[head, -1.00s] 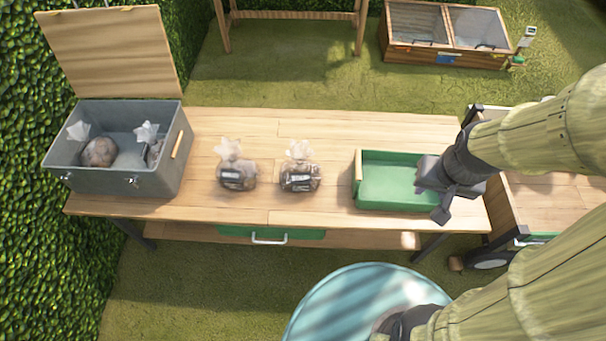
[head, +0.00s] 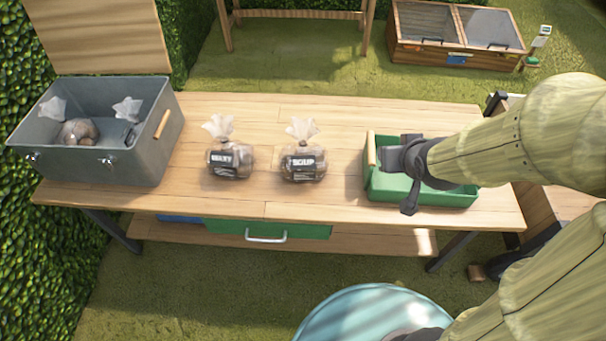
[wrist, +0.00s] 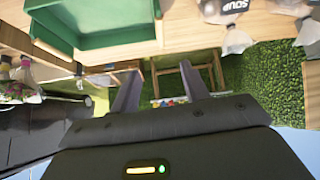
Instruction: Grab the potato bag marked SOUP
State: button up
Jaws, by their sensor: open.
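The potato bag marked SOUP (head: 303,166) is clear, with a dark label and a gathered top. It stands upright on the wooden table (head: 290,112), left of the green tray. Part of it also shows at the top right of the wrist view (wrist: 237,8). My gripper (head: 397,180) is over the left part of the green tray, to the right of the SOUP bag and apart from it. In the wrist view its two fingers (wrist: 160,88) are spread with nothing between them.
A similar bag (head: 231,161), its label perhaps WAXY, stands just left of the SOUP bag. A grey open-lidded box (head: 150,150) with bags inside is at the left end. The green tray (head: 450,199) is at the right. Table between SOUP bag and tray is bare.

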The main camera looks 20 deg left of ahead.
jog(key=w+a+f+n+t+y+b, duration=0.1)
jog(key=a+f+n+t+y+b, duration=0.15)
jog(key=a+f+b, duration=0.5)
jog(key=n+y+b, duration=0.2)
jog(key=y+b, duration=0.2)
jog(key=b, duration=0.4)
send_near(304, 146)
jog(key=v, duration=0.6)
jog(key=shift+r, duration=0.3)
jog(key=shift+w, duration=0.15)
jog(key=p+x, duration=0.4)
jog(key=p, duration=0.4)
jog(key=shift+a+r, duration=0.1)
jog(key=shift+r, duration=0.05)
jog(key=shift+w+a+f+p, duration=0.15)
jog(key=shift+w+f+p, duration=0.05)
jog(key=shift+p, duration=1)
jog(key=x, duration=0.5)
jog(key=b+x, duration=0.1)
jog(key=x, duration=0.1)
jog(key=shift+w+a+f, duration=0.1)
jog(key=shift+f, duration=0.25)
